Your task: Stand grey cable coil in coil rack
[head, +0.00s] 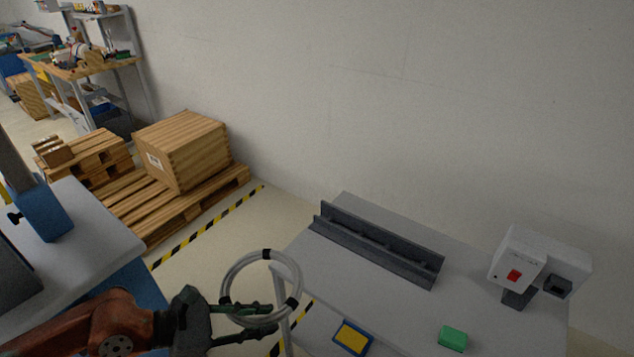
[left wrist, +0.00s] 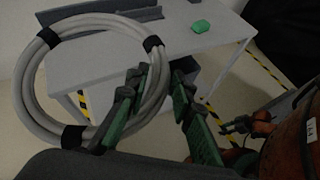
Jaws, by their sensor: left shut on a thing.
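The grey cable coil (head: 225,289) is a pale ring with black bands, held roughly upright in the air at the left end of the table. My left gripper (head: 268,315) is shut on its lower part. In the left wrist view the coil (left wrist: 27,85) fills the left side, with the left gripper (left wrist: 166,82) at its right edge. The coil rack (head: 375,248) is a long dark grey trough on the table, right of and beyond the coil. It also shows at the back in the left wrist view (left wrist: 105,12). My right gripper (left wrist: 232,127) shows only there, small and dark, empty.
The grey table (head: 400,305) carries a green block (head: 453,338), a blue and yellow piece (head: 352,338) and a white device with a red button (head: 530,262). A pale bar (head: 281,290) stands at the table's left end, close to the coil. The tabletop before the rack is mostly clear.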

